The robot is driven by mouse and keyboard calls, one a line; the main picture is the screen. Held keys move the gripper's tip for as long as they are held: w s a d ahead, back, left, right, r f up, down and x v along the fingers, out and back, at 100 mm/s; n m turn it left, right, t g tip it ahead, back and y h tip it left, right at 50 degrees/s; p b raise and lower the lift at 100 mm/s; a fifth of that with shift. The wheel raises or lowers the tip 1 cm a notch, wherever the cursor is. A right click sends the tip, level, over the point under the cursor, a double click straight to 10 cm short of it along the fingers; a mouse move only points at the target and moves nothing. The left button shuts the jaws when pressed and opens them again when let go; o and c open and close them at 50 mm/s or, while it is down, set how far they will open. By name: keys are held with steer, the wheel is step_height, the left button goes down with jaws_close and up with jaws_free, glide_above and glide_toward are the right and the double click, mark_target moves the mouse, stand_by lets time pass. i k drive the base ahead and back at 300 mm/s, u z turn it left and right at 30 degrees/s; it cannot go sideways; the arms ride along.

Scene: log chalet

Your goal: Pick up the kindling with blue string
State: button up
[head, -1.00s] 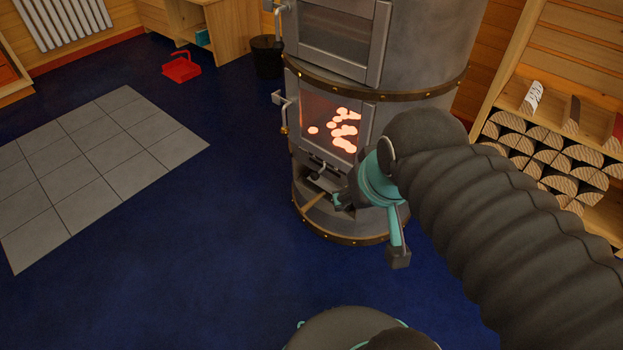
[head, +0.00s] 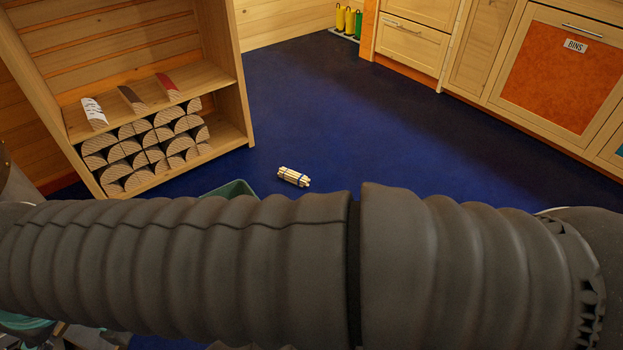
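The kindling (head: 293,177) is a small bundle of pale sticks lying on the dark blue floor, right of the log shelf. Narrow dark bands, apparently blue, go around it. It lies apart from the shelf, and nothing in view touches it. My thick dark ribbed arm crosses the whole lower half of the head view, in front of the floor nearer than the bundle. I cannot make out my gripper; only some teal and grey parts of mine show at the lower left edge.
A wooden shelf (head: 242,92) with stacked split logs stands at the left. Three single pieces lie on its upper board. A green container (head: 232,189) is partly hidden behind my arm. Cabinets (head: 412,45) line the back right, one labelled BINS. Floor beyond the bundle is clear.

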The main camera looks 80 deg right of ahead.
mark_target(292, 177)
steer(key=z, duration=3.4)
steer(key=i, duration=4.6)
steer(key=z, duration=3.2)
